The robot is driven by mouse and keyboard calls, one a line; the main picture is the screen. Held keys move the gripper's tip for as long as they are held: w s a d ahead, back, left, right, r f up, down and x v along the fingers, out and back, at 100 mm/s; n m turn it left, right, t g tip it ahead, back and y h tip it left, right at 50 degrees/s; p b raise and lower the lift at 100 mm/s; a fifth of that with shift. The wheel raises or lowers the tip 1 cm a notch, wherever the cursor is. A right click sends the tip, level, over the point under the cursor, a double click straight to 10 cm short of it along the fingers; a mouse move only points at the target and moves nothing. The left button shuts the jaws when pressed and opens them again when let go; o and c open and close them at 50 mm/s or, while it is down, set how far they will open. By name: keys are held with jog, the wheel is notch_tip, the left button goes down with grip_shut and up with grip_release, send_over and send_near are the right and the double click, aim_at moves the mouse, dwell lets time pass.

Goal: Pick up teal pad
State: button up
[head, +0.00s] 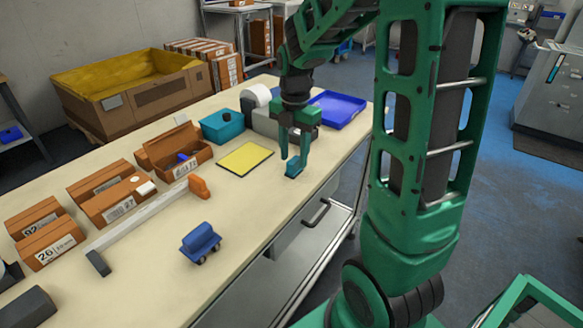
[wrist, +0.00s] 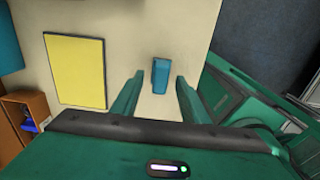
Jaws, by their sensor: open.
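The teal pad (wrist: 161,72) is a small blue-teal block lying on the light table, ahead of and between my fingertips in the wrist view. In the head view the teal pad (head: 293,170) shows just below my fingertips, partly hidden by them. My gripper (head: 292,156) is green, points down and is open, with nothing between its fingers. In the wrist view my gripper (wrist: 160,79) has one finger on each side of the pad's line. I cannot tell the exact height gap to the pad.
A yellow mat (head: 244,159) lies left of the pad. A teal bin (head: 222,126), a grey-white device (head: 262,118) and a blue tray (head: 338,110) stand behind. An open orange box (head: 190,157) and a blue object (head: 201,243) are farther left. The table's edge is close on the right.

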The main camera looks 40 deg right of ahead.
jog(key=shift+f, duration=1.15)
jog(key=c, duration=1)
jog(key=shift+r, duration=0.45)
jog(key=r, duration=0.3)
jog(key=shift+a+r, duration=0.25)
jog(key=shift+r, duration=0.15)
jog(key=s+a+r, duration=0.1)
jog(key=a+r, duration=0.1)
jog(key=a, duration=0.1)
jog(key=s+a+r, duration=0.1)
jog(key=a+r, duration=0.1)
jog(key=a, duration=0.2)
jog(key=s+a+r, duration=0.1)
jog(key=a+r, duration=0.1)
jog(key=a, duration=0.1)
jog(key=shift+s+a+r, duration=0.2)
jog(key=shift+a, duration=0.15)
